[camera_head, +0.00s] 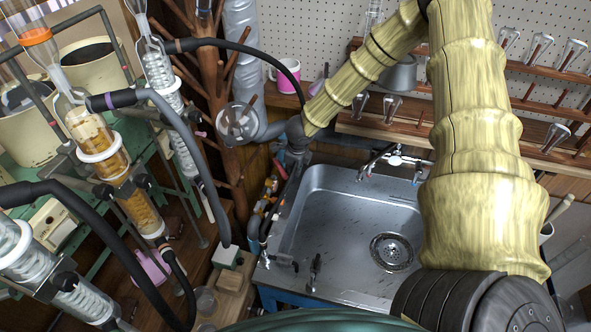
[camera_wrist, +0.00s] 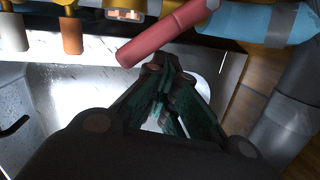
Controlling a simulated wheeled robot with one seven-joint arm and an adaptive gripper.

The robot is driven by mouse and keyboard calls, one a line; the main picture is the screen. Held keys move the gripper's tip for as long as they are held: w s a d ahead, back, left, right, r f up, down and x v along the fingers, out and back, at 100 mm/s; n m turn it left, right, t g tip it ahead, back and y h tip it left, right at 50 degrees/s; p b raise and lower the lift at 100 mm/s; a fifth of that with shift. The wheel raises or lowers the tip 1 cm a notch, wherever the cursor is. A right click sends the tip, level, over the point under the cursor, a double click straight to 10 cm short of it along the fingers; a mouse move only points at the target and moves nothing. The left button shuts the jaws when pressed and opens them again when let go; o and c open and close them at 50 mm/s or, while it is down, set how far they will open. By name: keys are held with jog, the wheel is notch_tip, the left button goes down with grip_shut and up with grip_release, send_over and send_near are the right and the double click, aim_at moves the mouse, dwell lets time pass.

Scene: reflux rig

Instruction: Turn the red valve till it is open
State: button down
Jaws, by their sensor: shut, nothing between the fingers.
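The red valve shows in the wrist view as a red bar-shaped handle (camera_wrist: 168,34), slanting from upper right to lower left, beside brass fittings. In the head view a small red part (camera_head: 279,168) shows at the left side of the sink, partly hidden by my gripper. My gripper (camera_head: 292,164) points down there at the end of the yellow-sleeved arm. In the wrist view my gripper (camera_wrist: 157,68) has its dark green fingers together and empty. The fingertips are just below the lower end of the red handle; I cannot tell whether they touch.
A white handle (camera_wrist: 12,30) and an orange handle (camera_wrist: 72,34) hang left of the red one. A blue pipe (camera_wrist: 262,22) lies to its right. The metal sink (camera_head: 340,225) is empty. Glass condensers with black hoses (camera_head: 180,125) crowd the left.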

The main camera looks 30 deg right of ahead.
aim_at(286, 174)
jog(key=shift+s+a+b, duration=0.1)
jog(key=shift+a+b, duration=0.2)
jog(key=shift+a, duration=1.3)
jog(key=shift+a+r+p, duration=0.25)
jog(key=shift+r+p, duration=0.85)
jog(key=shift+r, duration=0.05)
jog(key=shift+a+r+p, duration=0.25)
jog(key=shift+r+p, duration=0.8)
jog(key=shift+r, duration=0.1)
